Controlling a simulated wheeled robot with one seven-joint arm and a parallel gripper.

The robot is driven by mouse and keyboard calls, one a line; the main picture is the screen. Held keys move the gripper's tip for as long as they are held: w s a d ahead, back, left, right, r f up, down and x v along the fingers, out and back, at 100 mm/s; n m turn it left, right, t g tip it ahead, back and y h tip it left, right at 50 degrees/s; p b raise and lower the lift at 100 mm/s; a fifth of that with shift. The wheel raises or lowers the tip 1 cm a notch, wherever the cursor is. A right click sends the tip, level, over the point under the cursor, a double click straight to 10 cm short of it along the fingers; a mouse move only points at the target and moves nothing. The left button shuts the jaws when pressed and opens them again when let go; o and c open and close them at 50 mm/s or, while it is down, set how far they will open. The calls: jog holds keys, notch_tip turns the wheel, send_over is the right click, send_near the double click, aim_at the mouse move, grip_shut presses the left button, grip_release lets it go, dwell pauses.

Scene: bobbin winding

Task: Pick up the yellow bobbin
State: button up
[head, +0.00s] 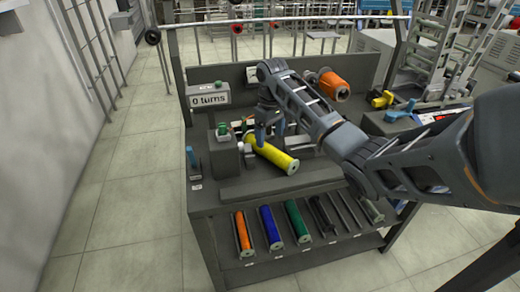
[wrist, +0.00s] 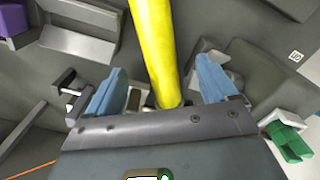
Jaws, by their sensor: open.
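The yellow bobbin (head: 275,157) lies on the winding bench, slanting down to the right in the head view, its pale end disc toward the front right. Its upper left end is close to my gripper (head: 269,132) and partly hidden by it. In the wrist view the yellow bobbin (wrist: 154,45) runs from the top edge down between the two blue fingers of my gripper (wrist: 160,85). The fingers are apart, one on each side of it, with a visible gap on both sides. I cannot tell the height gap between fingers and bobbin.
A grey block with a green knob (head: 223,131) stands left of the bobbin, below a "0 turns" display (head: 208,98). Orange (head: 242,234), blue (head: 271,229) and green (head: 297,222) bobbins lie in a lower front rack. An orange spool (head: 333,85) sits behind my arm.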

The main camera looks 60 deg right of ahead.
aim_at(269, 146)
jog(key=shift+w+d+f+p, duration=0.1)
jog(key=shift+f+p, duration=0.15)
jog(key=shift+f, duration=1.5)
jog(key=shift+w+d+f+p, duration=0.1)
jog(key=shift+f+p, duration=0.1)
jog(key=shift+f, duration=1.55)
